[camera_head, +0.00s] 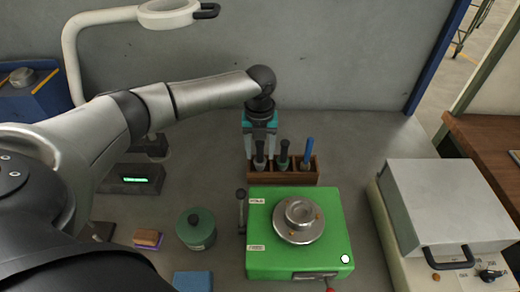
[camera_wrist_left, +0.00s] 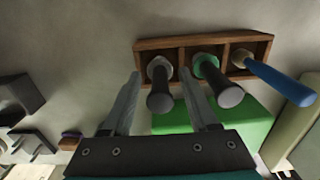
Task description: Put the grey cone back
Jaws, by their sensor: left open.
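The grey cone appears to be the piece with a grey collar and dark handle (camera_head: 260,158) in the left compartment of the wooden rack (camera_head: 280,179). In the left wrist view its grey collar (camera_wrist_left: 158,67) sits in the rack, with the dark handle pointing toward the camera. My left gripper (camera_head: 261,150) is open above the rack's left end. In the left wrist view its fingers (camera_wrist_left: 161,75) lie on either side of this piece, with gaps visible. The cone's lower part is hidden in the rack. My right gripper is not in view.
A green-collared piece (camera_head: 283,155) and a blue-handled piece (camera_head: 308,152) fill the other compartments. A green machine (camera_head: 265,262) with a round metal chuck (camera_head: 299,221) stands in front. A furnace box (camera_head: 450,205) is right; a green canister (camera_head: 196,229) is left.

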